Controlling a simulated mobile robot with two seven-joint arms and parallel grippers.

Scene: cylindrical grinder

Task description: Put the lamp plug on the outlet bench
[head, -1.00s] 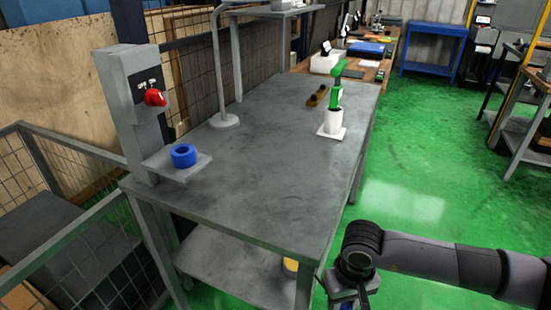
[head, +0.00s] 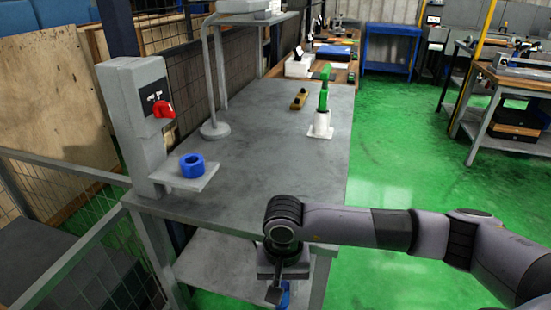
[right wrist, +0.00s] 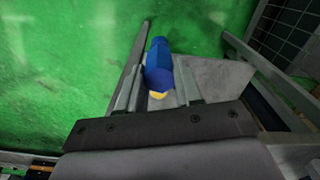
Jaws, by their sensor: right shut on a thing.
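My right gripper (right wrist: 160,62) is shut on a blue plug-like piece (right wrist: 158,56) with a yellow end, which I take for the lamp plug. In the head view a bit of the blue piece (head: 284,296) shows below my right wrist, in front of the bench's near edge. The grey bench (head: 262,165) carries a post (head: 140,110) with a red switch at its near left corner. A small shelf (head: 205,178) on the post holds a blue ring (head: 192,166). My left gripper is out of view.
A lamp stand (head: 215,129) stands at the bench's left edge. A green-topped tool in a white holder (head: 320,126) and a brown piece (head: 299,99) stand farther back. The bench's middle is clear. A mesh fence (head: 70,240) borders the near left.

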